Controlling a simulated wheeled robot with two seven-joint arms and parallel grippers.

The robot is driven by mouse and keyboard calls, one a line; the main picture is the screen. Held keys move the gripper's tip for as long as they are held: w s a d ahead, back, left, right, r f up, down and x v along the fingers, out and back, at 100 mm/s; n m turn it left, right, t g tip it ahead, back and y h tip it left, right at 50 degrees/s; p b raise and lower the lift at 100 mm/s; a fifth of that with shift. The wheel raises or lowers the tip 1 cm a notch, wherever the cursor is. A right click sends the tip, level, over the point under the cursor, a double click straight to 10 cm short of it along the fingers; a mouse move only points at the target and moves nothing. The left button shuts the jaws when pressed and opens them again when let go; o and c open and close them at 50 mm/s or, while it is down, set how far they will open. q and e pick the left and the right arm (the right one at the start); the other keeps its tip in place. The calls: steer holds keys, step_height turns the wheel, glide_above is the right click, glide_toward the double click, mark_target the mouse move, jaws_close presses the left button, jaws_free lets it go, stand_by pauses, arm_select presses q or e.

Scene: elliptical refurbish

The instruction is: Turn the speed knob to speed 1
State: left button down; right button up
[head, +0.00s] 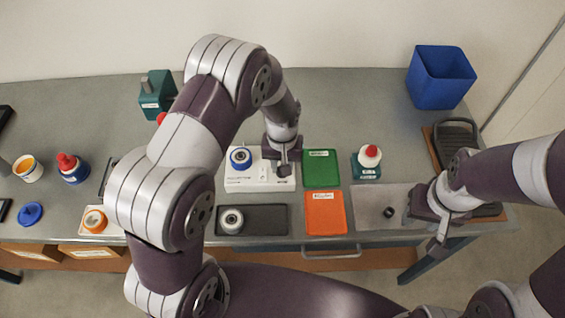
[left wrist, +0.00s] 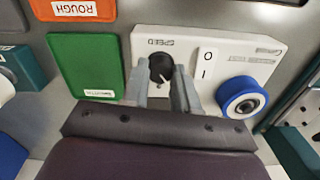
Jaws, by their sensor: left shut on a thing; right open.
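The speed knob (left wrist: 163,68) is a black dial with a light pointer line, on a white control unit (left wrist: 220,45) marked SPEED. In the left wrist view my left gripper (left wrist: 163,82) has its two fingers on either side of the knob, shut on it. The pointer runs toward the lower right of that picture; the speed numbers cannot be read. In the head view the white unit (head: 245,184) lies under my left gripper (head: 282,165), which hides the knob. My right gripper (head: 433,222) is open and empty above the right part of the table.
Green (head: 321,169) and orange (head: 326,222) pads lie right of the unit. A dark tray (head: 265,220) is in front.

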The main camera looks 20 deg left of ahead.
arm_select(q)
steer(key=shift+n, duration=0.6)
steer(key=c, duration=1)
jaws_free()
steer(key=shift+o, duration=0.7)
steer(key=shift+s, duration=0.1)
steer(key=shift+r, duration=0.2)
step_height(320, 180, up, 12)
steer(key=b, duration=0.2)
steer(key=shift+r, duration=0.25)
